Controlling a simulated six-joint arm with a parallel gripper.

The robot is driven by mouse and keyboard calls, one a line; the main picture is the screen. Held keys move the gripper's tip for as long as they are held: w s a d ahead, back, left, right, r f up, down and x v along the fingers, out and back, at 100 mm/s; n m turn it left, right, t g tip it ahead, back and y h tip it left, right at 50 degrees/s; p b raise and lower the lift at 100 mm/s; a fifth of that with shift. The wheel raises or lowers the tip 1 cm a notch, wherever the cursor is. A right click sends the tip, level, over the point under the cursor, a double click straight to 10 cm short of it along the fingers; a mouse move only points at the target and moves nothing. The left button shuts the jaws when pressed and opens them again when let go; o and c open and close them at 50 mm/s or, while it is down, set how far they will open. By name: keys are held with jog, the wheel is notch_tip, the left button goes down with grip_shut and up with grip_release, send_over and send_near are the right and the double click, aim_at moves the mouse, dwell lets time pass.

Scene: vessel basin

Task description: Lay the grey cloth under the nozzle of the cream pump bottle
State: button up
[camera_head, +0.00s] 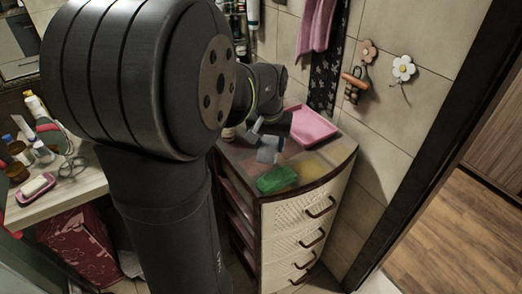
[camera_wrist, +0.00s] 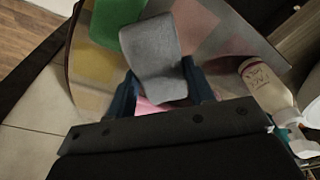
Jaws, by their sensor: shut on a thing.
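The grey cloth (camera_wrist: 158,62) hangs between the two fingers of my gripper (camera_wrist: 160,88) in the wrist view. The gripper is shut on it. In the head view the grey cloth (camera_head: 268,151) hangs below my gripper (camera_head: 262,136), over the cabinet top. I cannot tell whether its lower end touches the surface. A cream bottle (camera_wrist: 264,88) with red lettering stands right of the gripper in the wrist view, apart from the cloth. Its nozzle is not clear. My arm hides most of that area in the head view.
A green block-like thing (camera_head: 277,179) lies near the front of the patterned cabinet top (camera_head: 318,165), close to the cloth. A pink tray (camera_head: 312,126) lies behind. A white and teal item (camera_wrist: 290,130) is beside the bottle. A cluttered counter (camera_head: 80,184) is at left.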

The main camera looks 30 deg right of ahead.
jog(key=w+f, duration=0.1)
jog(key=w+a+f, duration=0.1)
jog(key=w, duration=0.1)
jog(key=shift+d+f, duration=0.1)
jog(key=shift+f, duration=1.85)
jog(key=o, duration=1)
jog(key=shift+f, duration=0.1)
jog(key=shift+c, duration=0.2)
notch_tip(320, 180, up, 11)
jog(key=s+a, duration=0.1)
jog(key=shift+r, duration=0.2)
jog(key=shift+o, duration=0.5)
jog(key=shift+s+a+r, duration=0.15)
jog(key=shift+r, duration=0.25)
